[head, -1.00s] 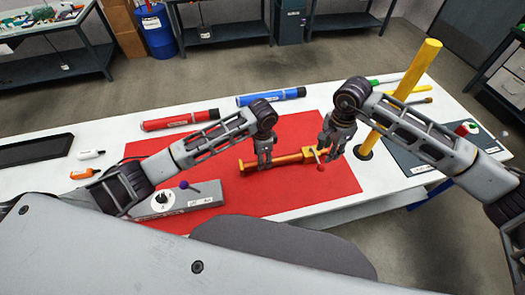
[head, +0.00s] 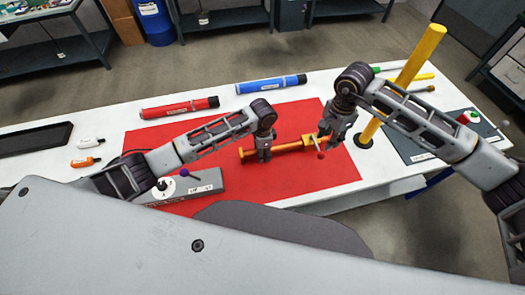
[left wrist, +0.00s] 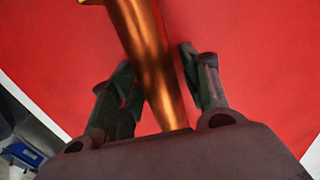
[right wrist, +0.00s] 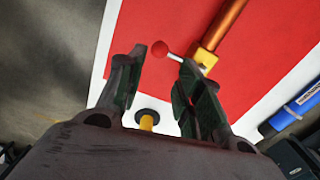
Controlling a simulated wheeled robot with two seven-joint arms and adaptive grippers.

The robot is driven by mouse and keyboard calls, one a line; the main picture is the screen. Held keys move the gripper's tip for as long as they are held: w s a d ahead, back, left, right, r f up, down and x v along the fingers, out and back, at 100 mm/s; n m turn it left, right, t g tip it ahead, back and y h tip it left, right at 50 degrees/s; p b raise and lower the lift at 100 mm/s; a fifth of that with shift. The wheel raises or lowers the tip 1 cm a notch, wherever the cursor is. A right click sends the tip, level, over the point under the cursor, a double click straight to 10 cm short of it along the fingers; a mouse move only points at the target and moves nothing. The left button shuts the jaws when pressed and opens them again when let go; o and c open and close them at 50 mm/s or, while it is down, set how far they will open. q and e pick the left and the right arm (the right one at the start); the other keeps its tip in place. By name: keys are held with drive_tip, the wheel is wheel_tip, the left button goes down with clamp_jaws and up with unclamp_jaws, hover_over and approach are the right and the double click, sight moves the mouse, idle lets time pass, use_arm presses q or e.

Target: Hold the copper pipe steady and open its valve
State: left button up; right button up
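The copper pipe (head: 290,148) lies on the red mat (head: 210,185), with a yellow fitting and a red-knobbed valve lever (head: 320,155) at its right end. My left gripper (head: 264,157) is at the pipe's left part. In the left wrist view its fingers (left wrist: 157,75) straddle the pipe (left wrist: 152,60), with a narrow red gap beside the right finger. My right gripper (head: 332,138) is at the valve end. In the right wrist view its fingers (right wrist: 163,70) are apart, with the red knob (right wrist: 159,48) between or just beyond their tips; contact is unclear.
A grey control box (head: 190,187) with a purple-knobbed lever is at the front left. Red (head: 180,108) and blue (head: 270,84) tubes lie behind the mat. The mat's front middle is clear.

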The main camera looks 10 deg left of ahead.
use_arm(q)
clamp_jaws()
use_arm(e)
clamp_jaws()
drive_tip(key=shift+s+a+f, duration=0.1)
drive_tip(key=shift+s+f, duration=0.3)
drive_tip(key=shift+f, duration=0.05)
drive_tip(key=shift+s+a+f, duration=0.15)
drive_tip(key=shift+a, duration=0.05)
drive_tip(key=r+m+g, duration=0.1)
drive_tip(key=m, duration=0.9)
drive_tip(key=s+a+r+m+g+y, duration=0.1)
drive_tip(key=m, duration=0.9)
drive_tip(key=s+r+m+g+y, duration=0.1)
drive_tip(key=m, duration=0.9)
drive_tip(key=shift+s+a+m, duration=0.2)
drive_tip(key=shift+a+m, duration=0.05)
drive_tip(key=shift+m, duration=0.15)
